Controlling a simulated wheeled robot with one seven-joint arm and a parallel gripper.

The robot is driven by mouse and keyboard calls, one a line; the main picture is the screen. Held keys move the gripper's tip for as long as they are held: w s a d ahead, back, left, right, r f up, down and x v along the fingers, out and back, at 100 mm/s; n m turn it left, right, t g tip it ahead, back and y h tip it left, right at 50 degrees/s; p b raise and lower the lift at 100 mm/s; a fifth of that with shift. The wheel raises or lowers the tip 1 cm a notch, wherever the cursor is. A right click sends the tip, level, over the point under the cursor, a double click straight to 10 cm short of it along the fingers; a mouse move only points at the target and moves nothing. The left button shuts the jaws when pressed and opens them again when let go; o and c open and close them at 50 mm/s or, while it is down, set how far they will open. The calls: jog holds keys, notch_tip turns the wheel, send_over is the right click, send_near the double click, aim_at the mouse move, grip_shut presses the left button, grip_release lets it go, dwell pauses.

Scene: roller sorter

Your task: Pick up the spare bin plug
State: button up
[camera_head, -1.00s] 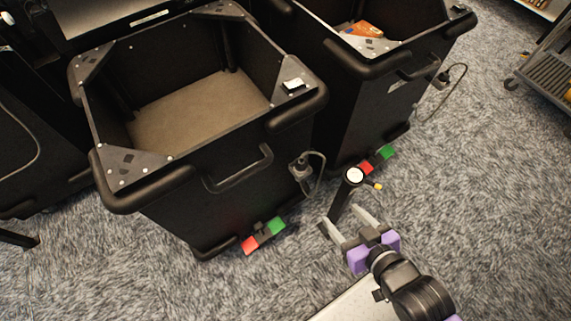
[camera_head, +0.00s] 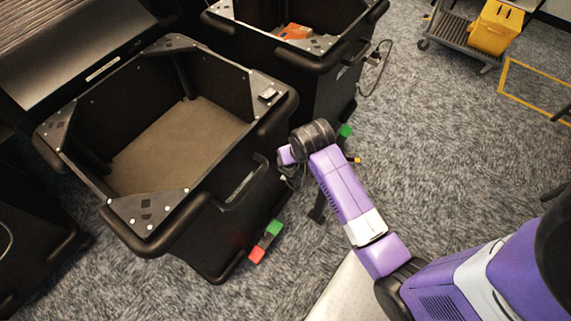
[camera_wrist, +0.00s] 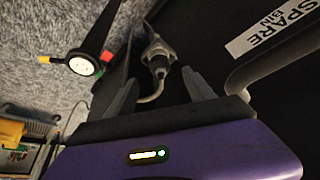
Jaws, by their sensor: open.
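The spare bin plug (camera_wrist: 157,62) is a grey-black connector with a grey cable, against the dark bin front beside the white "SPARE BIN" label (camera_wrist: 272,25) in the wrist view. My gripper (camera_wrist: 160,78) is open, with one finger on each side of the plug's lower part and cable; I cannot tell whether they touch it. In the head view my gripper (camera_head: 287,157) is at the front of the nearer black bin (camera_head: 110,225), by its handle. The fingers and most of the plug are hidden there by my wrist.
A black post with a white round top (camera_wrist: 82,66) stands close by on the left in the wrist view. A second black bin (camera_head: 330,75) stands behind. Red and green blocks (camera_head: 265,243) sit at the nearer bin's base. Carpet to the right is open, with a cart (camera_head: 462,35) beyond.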

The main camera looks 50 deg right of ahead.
jog(key=x, duration=0.6)
jog(key=shift+f, duration=0.3)
grip_shut()
